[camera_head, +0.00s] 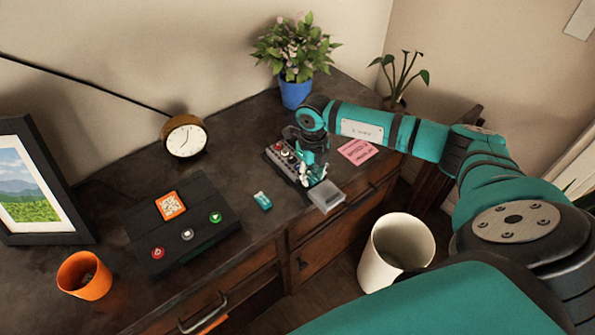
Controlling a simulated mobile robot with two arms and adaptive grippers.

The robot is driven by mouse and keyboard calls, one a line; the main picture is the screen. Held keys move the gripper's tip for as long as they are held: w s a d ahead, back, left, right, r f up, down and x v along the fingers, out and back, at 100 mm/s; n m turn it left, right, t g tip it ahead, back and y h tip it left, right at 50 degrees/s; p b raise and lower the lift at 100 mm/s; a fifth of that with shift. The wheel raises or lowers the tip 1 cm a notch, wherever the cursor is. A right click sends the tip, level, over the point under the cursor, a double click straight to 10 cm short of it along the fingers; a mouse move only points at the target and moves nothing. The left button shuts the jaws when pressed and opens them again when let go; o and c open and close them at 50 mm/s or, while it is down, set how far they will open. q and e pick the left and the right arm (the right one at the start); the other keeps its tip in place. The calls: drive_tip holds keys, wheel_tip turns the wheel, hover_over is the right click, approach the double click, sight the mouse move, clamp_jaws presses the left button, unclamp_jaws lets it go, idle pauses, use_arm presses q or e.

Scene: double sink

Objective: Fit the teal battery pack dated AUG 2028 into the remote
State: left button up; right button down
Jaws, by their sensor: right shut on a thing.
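The remote (281,152) is a long dark unit with red and pale buttons, lying on the desk near its front right part. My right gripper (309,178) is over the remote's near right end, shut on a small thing. The fingers largely hide that thing, so I cannot tell whether it is a teal pack or how it sits against the remote. A small teal battery pack (262,201) with a pale label lies loose on the desk, left of the remote. Its date is too small to read. My left gripper is not in view.
A grey box-like piece (327,196) is at the desk's front edge, beside a pink note (358,151). A black button panel (181,225), orange cup (84,275), clock (185,138) and blue flowerpot (295,93) surround clear patches. A white bin (396,252) stands below.

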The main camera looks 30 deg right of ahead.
drive_tip(key=shift+f, duration=0.2)
drive_tip(key=c, duration=1)
unclamp_jaws()
drive_tip(key=shift+a, duration=0.15)
drive_tip(key=shift+w+a+r, duration=0.35)
drive_tip(key=shift+w+r, duration=0.1)
drive_tip(key=shift+r, duration=0.9)
drive_tip(key=shift+w+a+r, duration=0.35)
drive_tip(key=shift+w+r, duration=0.1)
drive_tip(key=shift+r, duration=0.9)
drive_tip(key=shift+w+a+r, duration=0.35)
drive_tip(key=shift+w+r, duration=0.1)
drive_tip(key=shift+r, duration=0.9)
drive_tip(key=shift+a, duration=0.1)
